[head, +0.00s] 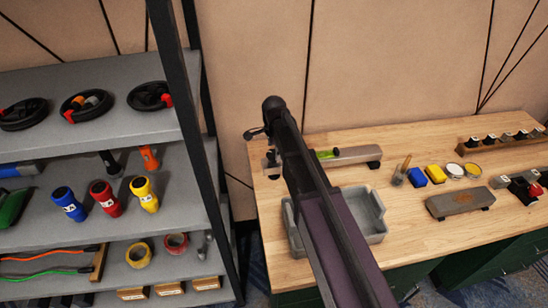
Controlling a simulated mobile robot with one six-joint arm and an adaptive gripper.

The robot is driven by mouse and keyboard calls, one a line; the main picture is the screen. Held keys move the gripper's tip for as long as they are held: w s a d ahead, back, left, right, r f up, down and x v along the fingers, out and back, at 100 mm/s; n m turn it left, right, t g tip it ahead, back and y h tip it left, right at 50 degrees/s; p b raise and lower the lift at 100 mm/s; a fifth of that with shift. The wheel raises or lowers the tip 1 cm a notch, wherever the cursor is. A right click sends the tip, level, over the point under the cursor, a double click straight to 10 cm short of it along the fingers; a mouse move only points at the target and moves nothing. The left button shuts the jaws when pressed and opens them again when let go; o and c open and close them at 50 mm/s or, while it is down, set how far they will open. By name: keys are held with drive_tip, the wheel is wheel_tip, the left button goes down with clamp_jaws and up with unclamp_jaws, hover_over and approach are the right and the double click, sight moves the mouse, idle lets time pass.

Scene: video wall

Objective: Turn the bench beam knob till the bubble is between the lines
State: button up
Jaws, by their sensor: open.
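The bench beam (355,156) is a grey bar lying along the back of the wooden workbench. A green vial (326,154) is set in it, partly behind my arm. The bubble and its lines are too small to make out. A dark knob (271,155) seems to stand at the beam's left end, close to my arm. My gripper (258,133) is open at the far end of my arm, and appears above and left of the knob. I cannot tell whether it touches anything. My arm hides the middle-left part of the beam.
A grey tray (371,213) sits on the workbench (415,236) partly behind my arm. A loaded shelf rack (190,125) stands left.

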drive_tip(key=shift+f+b, duration=0.35)
drive_tip(key=shift+f, duration=0.25)
drive_tip(key=c, duration=1)
